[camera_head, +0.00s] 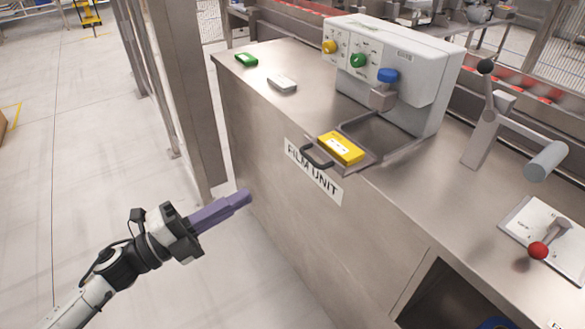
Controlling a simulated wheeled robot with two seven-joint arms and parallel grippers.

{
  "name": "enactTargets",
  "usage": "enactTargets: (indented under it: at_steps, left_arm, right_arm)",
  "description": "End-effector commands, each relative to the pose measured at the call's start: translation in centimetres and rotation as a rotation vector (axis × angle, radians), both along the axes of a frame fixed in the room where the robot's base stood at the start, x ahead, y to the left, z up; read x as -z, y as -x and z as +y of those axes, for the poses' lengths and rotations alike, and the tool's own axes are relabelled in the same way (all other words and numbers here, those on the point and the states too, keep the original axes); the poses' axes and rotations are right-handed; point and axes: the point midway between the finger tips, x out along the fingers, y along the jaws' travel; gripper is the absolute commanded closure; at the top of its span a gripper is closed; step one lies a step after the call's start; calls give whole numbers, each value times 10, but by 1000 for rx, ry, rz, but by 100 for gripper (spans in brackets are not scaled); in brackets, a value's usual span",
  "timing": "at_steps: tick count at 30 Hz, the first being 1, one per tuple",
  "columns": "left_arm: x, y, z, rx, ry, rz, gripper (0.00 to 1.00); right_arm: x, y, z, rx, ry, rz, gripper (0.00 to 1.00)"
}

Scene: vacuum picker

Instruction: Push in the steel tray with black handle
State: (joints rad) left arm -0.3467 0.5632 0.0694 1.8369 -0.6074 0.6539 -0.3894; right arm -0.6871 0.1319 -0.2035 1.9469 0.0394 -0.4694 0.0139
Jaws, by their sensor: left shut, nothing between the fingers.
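The steel tray (373,163) with a black handle (316,156) sits at the front edge of the counter, below the grey dispensing machine (405,65). Its handle end sticks out past the counter edge, over the "FILM UNIT" label. A yellow box (341,148) lies in the tray near the handle. My left gripper (248,197) is shut and empty, its purple fingers pointing right. It is in front of the counter, lower and to the left of the handle, apart from it. My right gripper is not in view.
A green box (246,60) and a white box (282,84) lie on the counter (305,70) at the back left. A lever with a grey cylinder (546,160) and a red-knobbed lever (538,250) stand at right. A metal post (188,80) rises left of the counter.

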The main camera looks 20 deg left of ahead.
Motion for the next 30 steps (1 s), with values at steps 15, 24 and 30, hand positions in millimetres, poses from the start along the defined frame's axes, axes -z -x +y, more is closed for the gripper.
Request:
enactTargets:
  at_steps: [15,24,30]
  left_arm:
    - [-21,-78,-63,-2,8,2,100]
    - [-23,-100,-81,-2,7,5,100]
    - [-23,-101,-83,-3,7,5,100]
  right_arm:
    - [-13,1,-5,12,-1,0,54]
    - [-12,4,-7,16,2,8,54]
    - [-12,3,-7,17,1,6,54]
